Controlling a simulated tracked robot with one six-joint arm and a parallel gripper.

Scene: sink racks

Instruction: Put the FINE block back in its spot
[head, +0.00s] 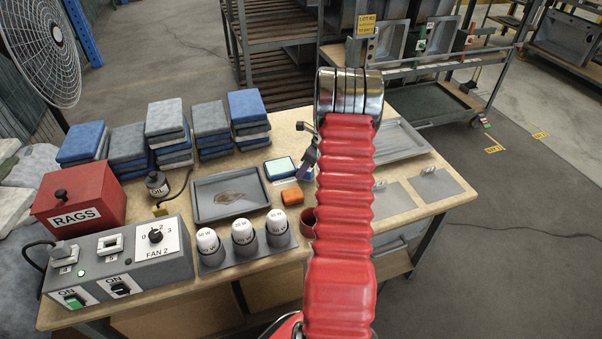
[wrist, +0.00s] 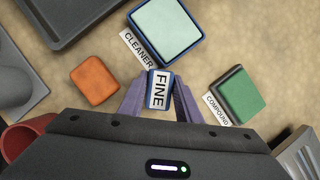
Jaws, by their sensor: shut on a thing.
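The FINE block (wrist: 160,90) is a small dark blue block with a white label reading FINE. In the wrist view it sits between the two purple-grey fingers of my gripper (wrist: 160,98), which is shut on it. Whether it touches the table below is hard to tell. A pale-topped blue pad (wrist: 168,30) with a CLEANER label lies just beyond the block. A green block (wrist: 237,95) with a COMPOUND label lies to the right.
An orange block (wrist: 96,80) lies left of my gripper. My arm hides part of the table's right.

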